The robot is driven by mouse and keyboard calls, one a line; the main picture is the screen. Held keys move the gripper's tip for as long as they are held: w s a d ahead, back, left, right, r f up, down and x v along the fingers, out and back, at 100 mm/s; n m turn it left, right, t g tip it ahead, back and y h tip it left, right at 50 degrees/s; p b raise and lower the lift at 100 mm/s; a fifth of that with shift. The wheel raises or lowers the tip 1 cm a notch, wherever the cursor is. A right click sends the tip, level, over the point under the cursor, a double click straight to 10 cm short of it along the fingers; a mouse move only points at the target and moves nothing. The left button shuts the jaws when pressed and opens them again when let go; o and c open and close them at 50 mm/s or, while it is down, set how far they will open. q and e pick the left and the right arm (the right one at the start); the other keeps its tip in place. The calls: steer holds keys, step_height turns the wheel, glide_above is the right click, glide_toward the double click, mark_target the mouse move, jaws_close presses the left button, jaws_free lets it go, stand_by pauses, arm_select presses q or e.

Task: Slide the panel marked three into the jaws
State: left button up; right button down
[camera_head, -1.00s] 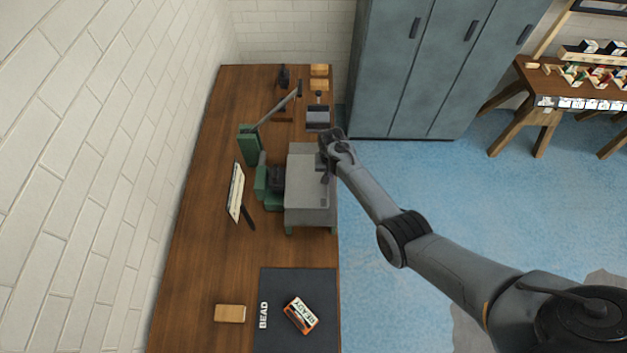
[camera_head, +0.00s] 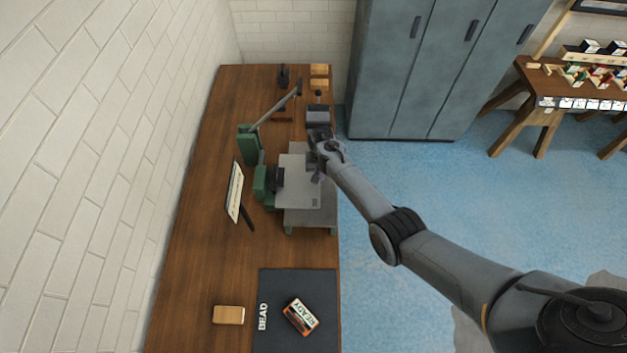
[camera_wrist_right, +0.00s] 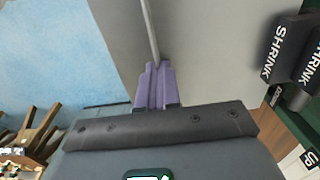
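The flat grey panel (camera_head: 298,188) lies over the support table, with its left edge at the dark jaws (camera_head: 277,180) of the green machine. A small mark near its lower right is too small to read. In the right wrist view the panel (camera_wrist_right: 215,55) fills the middle, close to two black jaw blocks lettered SHRINK (camera_wrist_right: 284,48). My right gripper (camera_head: 316,178) is at the panel's right side. Its purple fingers (camera_wrist_right: 154,85) are shut on the panel's thin raised edge. Whether the panel edge is between the jaws is hidden. My left gripper is out of view.
The support table (camera_head: 312,219) shows below the panel. A green lever post (camera_head: 248,145) and a tilted sign (camera_head: 235,190) stand to the left. Grey cabinets (camera_head: 420,70) stand behind.

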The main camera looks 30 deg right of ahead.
steer(key=shift+w+a+b, duration=0.3)
steer(key=shift+w+a, duration=0.1)
steer(key=shift+a, duration=0.2)
steer(key=shift+a, duration=0.1)
steer(key=c, duration=1.3)
jaws_free()
steer(key=shift+w+a, duration=0.1)
steer(key=o, duration=0.6)
steer(key=shift+r+p, duration=0.65)
steer(key=shift+r, duration=0.05)
step_height(320, 180, up, 6)
steer(key=p, duration=0.6)
steer(key=shift+f, duration=0.15)
